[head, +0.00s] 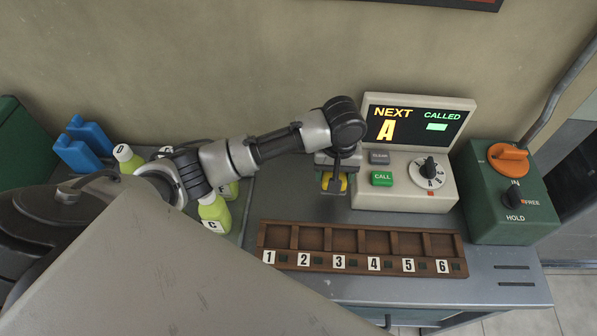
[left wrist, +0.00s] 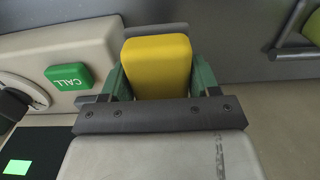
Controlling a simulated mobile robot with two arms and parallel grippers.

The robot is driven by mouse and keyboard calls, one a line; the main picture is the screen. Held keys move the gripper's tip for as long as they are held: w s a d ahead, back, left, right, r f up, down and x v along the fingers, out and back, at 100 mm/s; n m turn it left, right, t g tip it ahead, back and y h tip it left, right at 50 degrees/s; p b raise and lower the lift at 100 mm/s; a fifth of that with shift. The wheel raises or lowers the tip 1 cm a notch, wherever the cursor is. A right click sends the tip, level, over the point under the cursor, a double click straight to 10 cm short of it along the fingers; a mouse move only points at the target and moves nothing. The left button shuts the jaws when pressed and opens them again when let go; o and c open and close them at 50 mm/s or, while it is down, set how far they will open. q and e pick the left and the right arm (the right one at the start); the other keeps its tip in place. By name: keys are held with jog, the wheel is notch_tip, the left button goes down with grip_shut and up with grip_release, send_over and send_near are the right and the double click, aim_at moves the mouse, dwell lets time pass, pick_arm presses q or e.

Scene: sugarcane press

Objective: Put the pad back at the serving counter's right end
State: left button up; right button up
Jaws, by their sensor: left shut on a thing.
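My left gripper (head: 335,184) is shut on a yellow block, which I take to be the pad (head: 343,182). The pad also shows in the left wrist view (left wrist: 157,66), between the gripper's two fingers (left wrist: 158,88). In the head view the gripper points down, just left of the display console and behind the numbered rack. I cannot tell whether the pad touches the surface below. The grey metal counter (head: 490,262) runs under the console and rack, with slots at its right end. My right gripper is in neither view.
The console (head: 405,165) has a green CALL button (head: 382,178). A brown rack (head: 360,240) numbered 1 to 6 lies in front. A green box with an orange knob (head: 508,152) stands at right. Bottles (head: 214,212) and blue packs (head: 78,153) stand at left.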

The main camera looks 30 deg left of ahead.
pick_arm(q)
send_over(303, 187)
jog(key=f, duration=0.4)
jog(key=shift+d+f, duration=0.1)
jog(key=shift+d, duration=0.2)
jog(key=shift+w+a+f+p, duration=0.1)
jog(key=shift+a+f+p, duration=0.05)
jog(key=shift+a+p, duration=0.15)
jog(key=shift+f, duration=0.25)
notch_tip(303, 187, down, 4)
jog(key=shift+r, duration=0.15)
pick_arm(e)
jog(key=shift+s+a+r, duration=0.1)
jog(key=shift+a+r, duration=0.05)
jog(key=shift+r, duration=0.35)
pick_arm(q)
jog(key=o, duration=0.8)
jog(key=shift+o, duration=0.2)
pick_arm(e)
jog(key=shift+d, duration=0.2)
